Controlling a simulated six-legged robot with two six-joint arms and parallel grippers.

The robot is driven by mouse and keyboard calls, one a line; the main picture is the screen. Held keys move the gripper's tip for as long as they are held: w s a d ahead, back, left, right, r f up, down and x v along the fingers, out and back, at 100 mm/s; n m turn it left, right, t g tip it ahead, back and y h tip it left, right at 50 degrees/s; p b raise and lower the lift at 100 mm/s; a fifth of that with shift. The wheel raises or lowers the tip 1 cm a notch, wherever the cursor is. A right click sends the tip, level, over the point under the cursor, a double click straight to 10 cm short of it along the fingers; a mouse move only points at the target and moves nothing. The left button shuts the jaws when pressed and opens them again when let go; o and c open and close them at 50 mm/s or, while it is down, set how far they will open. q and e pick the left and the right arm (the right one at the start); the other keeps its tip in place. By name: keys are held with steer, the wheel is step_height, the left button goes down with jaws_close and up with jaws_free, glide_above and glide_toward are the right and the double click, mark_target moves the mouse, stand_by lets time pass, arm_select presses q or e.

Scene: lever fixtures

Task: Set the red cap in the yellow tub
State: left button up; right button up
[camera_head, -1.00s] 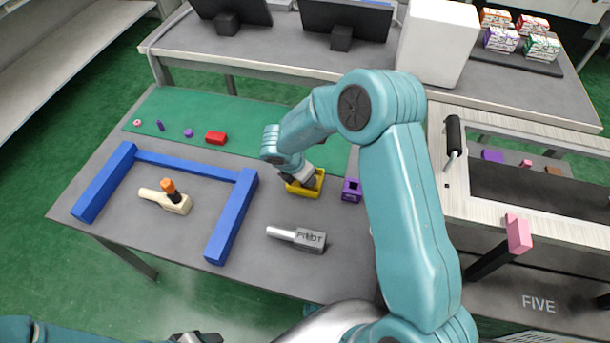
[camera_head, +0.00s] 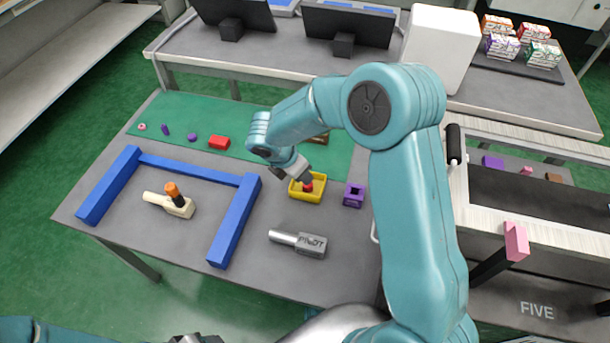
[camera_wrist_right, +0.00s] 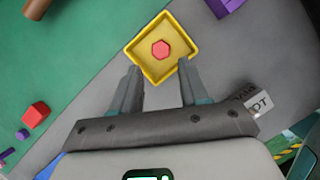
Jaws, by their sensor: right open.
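The red cap (camera_head: 308,187) lies inside the yellow tub (camera_head: 318,197). In the right wrist view the cap (camera_wrist_right: 161,50) is a red hexagon on the floor of the tub (camera_wrist_right: 190,44), clear of its walls. My right gripper (camera_head: 303,178) is just above the tub's rear left side in the head view. In the wrist view its two fingers (camera_wrist_right: 158,68) are apart with nothing between them, at the tub's near edge. My left gripper (camera_head: 195,339) shows only in part at the bottom edge of the head view, and its jaws cannot be made out.
A purple block with a square hole (camera_head: 354,195) stands right of the tub. A grey PILOT piece (camera_head: 310,246) lies in front. A blue frame (camera_head: 232,222) surrounds a cream piece with an orange peg (camera_head: 178,203). A red block (camera_head: 218,142) and small purple pieces lie on the green strip.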

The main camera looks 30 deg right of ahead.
steer(key=v, duration=0.4)
steer(key=shift+r, duration=0.15)
stand_by(0.4)
